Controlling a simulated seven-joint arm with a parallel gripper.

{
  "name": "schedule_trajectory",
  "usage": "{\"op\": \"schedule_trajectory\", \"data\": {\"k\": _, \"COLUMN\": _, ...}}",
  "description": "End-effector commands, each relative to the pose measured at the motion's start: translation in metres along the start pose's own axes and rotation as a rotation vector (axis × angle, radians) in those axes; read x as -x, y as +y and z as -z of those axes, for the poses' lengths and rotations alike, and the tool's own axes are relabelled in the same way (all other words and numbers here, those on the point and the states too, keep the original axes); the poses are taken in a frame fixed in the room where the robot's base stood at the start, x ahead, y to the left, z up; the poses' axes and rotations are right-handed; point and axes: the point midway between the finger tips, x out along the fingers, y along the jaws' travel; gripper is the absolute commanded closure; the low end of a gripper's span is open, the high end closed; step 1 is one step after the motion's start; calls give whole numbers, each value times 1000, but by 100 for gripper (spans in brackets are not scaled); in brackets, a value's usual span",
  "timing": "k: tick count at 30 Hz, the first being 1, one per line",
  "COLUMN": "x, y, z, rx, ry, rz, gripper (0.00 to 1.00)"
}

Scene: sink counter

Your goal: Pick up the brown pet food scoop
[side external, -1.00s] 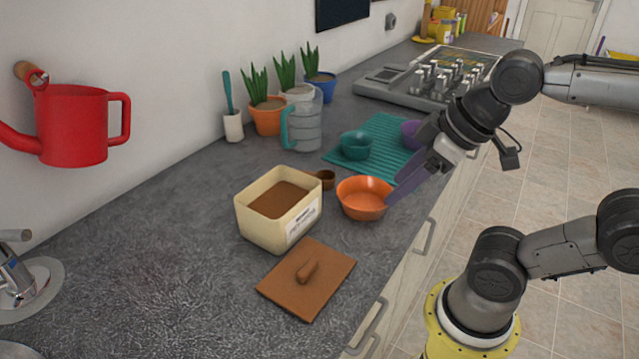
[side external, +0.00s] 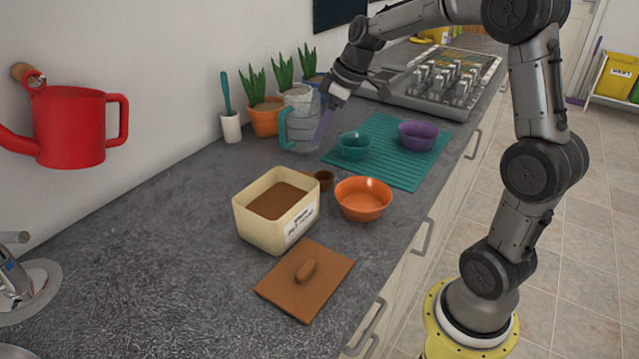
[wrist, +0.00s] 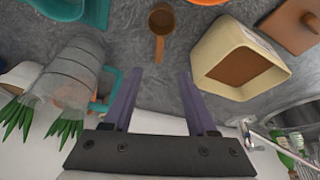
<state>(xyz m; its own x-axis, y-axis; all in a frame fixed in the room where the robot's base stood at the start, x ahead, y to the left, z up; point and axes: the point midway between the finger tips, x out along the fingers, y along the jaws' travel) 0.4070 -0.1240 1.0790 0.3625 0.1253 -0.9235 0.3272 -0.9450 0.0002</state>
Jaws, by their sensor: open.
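The brown pet food scoop (side external: 323,180) lies on the grey counter between the cream container and the orange bowl. In the wrist view the scoop (wrist: 161,19) is at the top centre, its short handle pointing toward my fingers. My gripper (side external: 321,138) is open, with purple fingers pointing down, beside the clear jug and behind the scoop in the side view. In the wrist view my gripper (wrist: 158,74) has nothing between its fingers, and the scoop's handle is lined up with the gap, beyond the tips.
The cream container (side external: 262,233) of brown food and the orange bowl (side external: 363,205) flank the scoop. The clear jug (side external: 300,130) with a teal handle stands close to my gripper. A brown lid (side external: 285,292) lies in front. A teal mat (side external: 405,165) holds teal and purple bowls.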

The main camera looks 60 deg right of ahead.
Motion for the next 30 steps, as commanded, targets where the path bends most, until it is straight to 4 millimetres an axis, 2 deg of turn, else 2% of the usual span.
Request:
{"op": "schedule_trajectory", "data": {"k": 3, "x": -25, "y": -2, "z": -1, "rx": 0, "ry": -5, "rz": 6, "gripper": 43}}
{"op": "schedule_trajectory", "data": {"k": 9, "x": -58, "y": -2, "z": -1, "rx": 1, "ry": -4, "rz": 4, "gripper": 43}}
{"op": "schedule_trajectory", "data": {"k": 17, "x": -76, "y": -1, "z": -1, "rx": 1, "ry": -2, "rz": 2, "gripper": 43}}
{"op": "schedule_trajectory", "data": {"k": 24, "x": -110, "y": 1, "z": -2, "rx": 2, "ry": -4, "rz": 4, "gripper": 43}}
{"op": "schedule_trajectory", "data": {"k": 30, "x": -123, "y": 2, "z": -1, "rx": 1, "ry": 0, "rz": 1, "gripper": 43}}
